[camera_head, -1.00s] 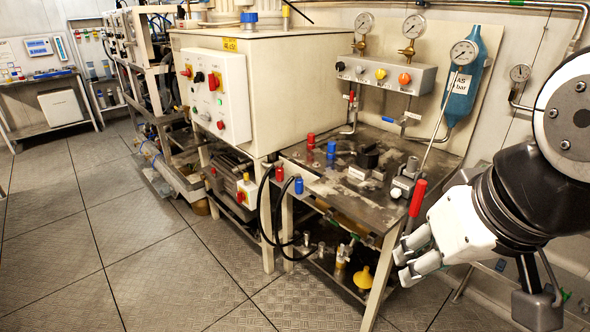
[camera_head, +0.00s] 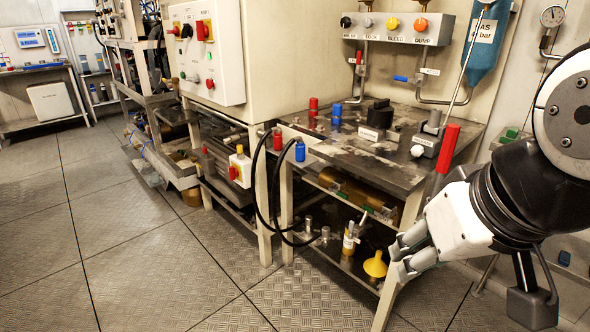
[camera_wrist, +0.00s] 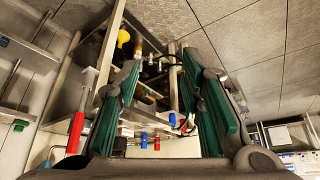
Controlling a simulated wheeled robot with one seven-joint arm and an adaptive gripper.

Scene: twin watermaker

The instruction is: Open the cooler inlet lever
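No label that I can read says cooler inlet, so I cannot tell which lever it is. A small blue-handled lever (camera_head: 402,78) sits on a pipe behind the workbench, beside a small tag. A small red-handled lever (camera_head: 358,59) is on the vertical pipe to its left. A large red handle (camera_head: 446,148) stands upright at the bench's right end; it also shows in the wrist view (camera_wrist: 75,133). My gripper (camera_head: 404,257) is low, in front of the bench's right leg and apart from these levers. In the wrist view its fingers (camera_wrist: 163,75) are spread with nothing held.
The metal workbench (camera_head: 395,168) carries red and blue fittings and a black block. A yellow funnel (camera_head: 375,265) stands on its lower shelf. Black hoses (camera_head: 262,195) loop at its left side. A valve panel (camera_head: 397,27) is above. The floor (camera_head: 120,245) at left is clear.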

